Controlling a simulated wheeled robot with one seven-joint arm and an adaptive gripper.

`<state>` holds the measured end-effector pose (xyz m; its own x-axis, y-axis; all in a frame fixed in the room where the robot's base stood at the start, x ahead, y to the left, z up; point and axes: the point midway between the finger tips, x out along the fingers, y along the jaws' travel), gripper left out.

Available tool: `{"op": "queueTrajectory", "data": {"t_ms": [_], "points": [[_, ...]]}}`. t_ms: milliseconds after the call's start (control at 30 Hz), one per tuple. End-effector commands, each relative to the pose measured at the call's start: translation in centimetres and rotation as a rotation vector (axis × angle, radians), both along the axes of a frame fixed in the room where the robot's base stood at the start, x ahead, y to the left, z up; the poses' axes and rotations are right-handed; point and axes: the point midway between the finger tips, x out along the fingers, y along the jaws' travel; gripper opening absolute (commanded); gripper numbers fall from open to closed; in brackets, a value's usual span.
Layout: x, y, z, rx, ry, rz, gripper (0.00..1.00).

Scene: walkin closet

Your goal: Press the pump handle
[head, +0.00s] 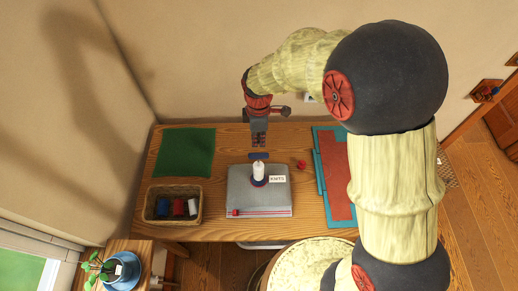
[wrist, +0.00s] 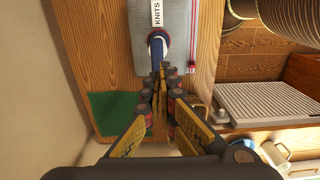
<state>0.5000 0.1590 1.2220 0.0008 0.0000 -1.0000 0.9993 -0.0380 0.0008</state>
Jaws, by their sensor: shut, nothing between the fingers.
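In the wrist view the blue handle (wrist: 157,38) lies just beyond my fingertips. My gripper (head: 259,143) points down above the handle, its fingers together and empty. A small gap seems to show between fingertips and handle in the head view. In the wrist view my gripper (wrist: 159,74) overlaps the handle's near end, so I cannot tell if they touch.
A white "KNITS" label (head: 277,179) is beside the bottle. A wicker basket (head: 152,218) with dark, red and white items is left, below a green mat (head: 187,152). A small red object (head: 301,164) and a teal and red item (head: 336,175) are right. Bare wood surrounds the stack.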

Motion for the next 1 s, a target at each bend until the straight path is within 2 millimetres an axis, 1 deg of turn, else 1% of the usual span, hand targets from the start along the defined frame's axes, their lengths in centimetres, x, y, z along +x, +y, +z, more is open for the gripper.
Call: {"op": "queueTrajectory", "data": {"t_ms": [100, 233, 1000], "points": [[0.1, 0.0, 1.3, 0.001, -0.002, 0.000, 0.00], [0.0, 0.0, 2.0, 0.000, 0.000, 0.000, 0.00], [0.0, 0.0, 2.1, 0.000, 0.001, 0.000, 0.00]]}}
